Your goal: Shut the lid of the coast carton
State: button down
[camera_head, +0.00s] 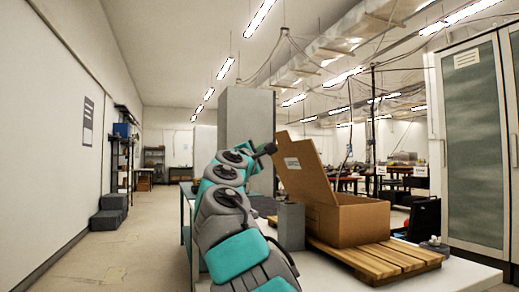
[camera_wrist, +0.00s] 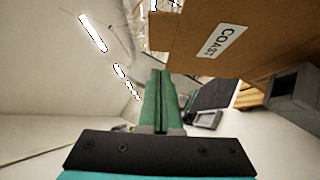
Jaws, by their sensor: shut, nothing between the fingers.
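The coast carton (camera_head: 362,222) is a brown cardboard box on a slatted wooden pallet (camera_head: 408,258). Its lid (camera_head: 310,180) stands open, raised and leaning left, with a white label on its outer face. In the wrist view the lid (camera_wrist: 185,40) fills the upper right, and its label (camera_wrist: 220,40) reads "COAST". My gripper (camera_head: 270,149) is at the lid's upper left, beside its outer face. In the wrist view its green fingers (camera_wrist: 160,75) are shut and empty, close to the lid's edge. I cannot tell whether they touch it.
A grey block (camera_head: 291,226) stands on the white table (camera_head: 335,279) just left of the carton; a grey block (camera_wrist: 296,90) also shows in the wrist view. A tall cabinet (camera_head: 472,145) stands at right. Open floor (camera_head: 125,255) lies at left.

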aim_at(281, 138)
jog(key=shift+w+d+r+p, duration=0.1)
jog(key=shift+w+d+r, duration=0.25)
jog(key=shift+d, duration=0.35)
jog(key=shift+w+d+r+p, duration=0.15)
jog(key=shift+w+d+r, duration=0.2)
jog(key=shift+d, duration=0.35)
jog(key=shift+w+d+r+p, duration=0.1)
jog(key=shift+w+d+r, duration=0.25)
jog(key=shift+d, duration=0.35)
jog(key=shift+s+r, duration=0.1)
